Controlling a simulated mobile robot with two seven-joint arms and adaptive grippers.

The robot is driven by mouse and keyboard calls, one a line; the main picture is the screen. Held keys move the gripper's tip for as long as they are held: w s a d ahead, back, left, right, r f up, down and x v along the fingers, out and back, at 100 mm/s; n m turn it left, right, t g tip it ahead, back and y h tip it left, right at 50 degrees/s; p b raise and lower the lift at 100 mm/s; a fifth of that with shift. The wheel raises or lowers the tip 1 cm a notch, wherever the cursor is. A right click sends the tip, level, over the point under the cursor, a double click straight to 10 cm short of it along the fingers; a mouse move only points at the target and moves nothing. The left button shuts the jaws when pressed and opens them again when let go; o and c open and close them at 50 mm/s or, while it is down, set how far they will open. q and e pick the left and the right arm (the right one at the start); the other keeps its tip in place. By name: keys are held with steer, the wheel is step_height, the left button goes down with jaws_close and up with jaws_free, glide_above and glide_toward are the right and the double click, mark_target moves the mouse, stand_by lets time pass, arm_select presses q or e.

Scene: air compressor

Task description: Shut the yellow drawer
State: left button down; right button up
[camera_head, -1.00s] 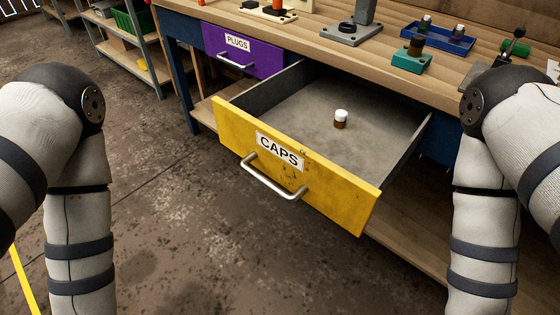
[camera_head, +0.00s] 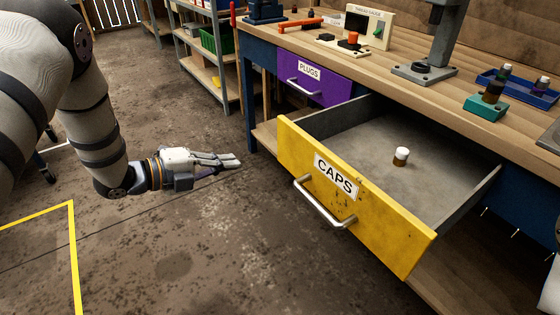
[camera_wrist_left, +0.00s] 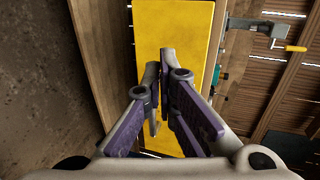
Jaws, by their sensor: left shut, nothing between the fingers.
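The yellow drawer (camera_head: 352,196), labelled CAPS, is pulled far out of the workbench. It has a metal bar handle (camera_head: 322,207) on its front. In the left wrist view the fingers (camera_wrist_left: 165,62) point toward the yellow drawer front (camera_wrist_left: 180,25), which fills the middle. My right gripper is not in view.
A shut purple drawer (camera_head: 318,84) labelled PLUGS is left of the yellow one. The wooden benchtop (camera_head: 385,70) holds a press stand (camera_head: 425,72), a teal block (camera_head: 486,106) and a blue tray (camera_head: 520,94). The floor before the drawer is clear.

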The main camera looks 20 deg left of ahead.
arm_select(q)
steer(key=b, duration=0.2)
glide_toward(289, 152)
step_height(289, 152, down, 2)
steer(key=w+d, duration=0.1)
steer(key=w, duration=0.1)
steer(key=shift+w+d, duration=0.95)
steer(key=shift+w+d+r, duration=0.1)
steer(key=shift+w+d, duration=0.3)
steer(key=shift+w, duration=0.15)
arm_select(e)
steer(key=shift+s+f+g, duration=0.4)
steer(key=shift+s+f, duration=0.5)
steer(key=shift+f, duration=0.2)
